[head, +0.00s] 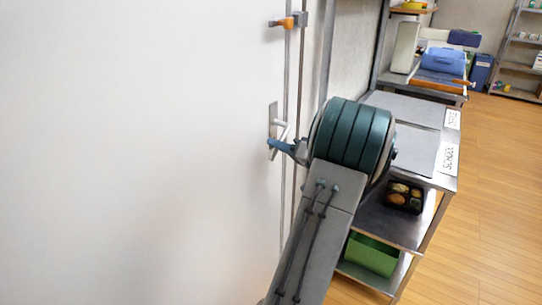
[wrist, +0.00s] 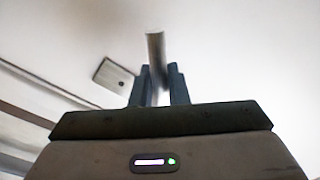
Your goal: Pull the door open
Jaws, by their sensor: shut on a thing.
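The door (head: 130,150) is a large plain white panel that fills the left of the head view. Its metal handle (head: 273,117) is near its right edge, with a plate and a lever. My gripper (head: 277,146) is at the lever, its bluish fingers reaching in from the right. In the wrist view, the handle bar (wrist: 155,48) stands between the two dark fingers (wrist: 157,82), which are shut on it. The handle's plate (wrist: 115,76) shows to the left. My arm hides part of the door's lower edge. The door looks about flush with its frame.
An orange-tipped metal catch (head: 286,22) sits high at the door's edge. A steel shelf table (head: 405,110) stands right of my arm, with a green bin (head: 371,254) and a food tray (head: 404,196) below. Open wooden floor (head: 490,200) lies further right.

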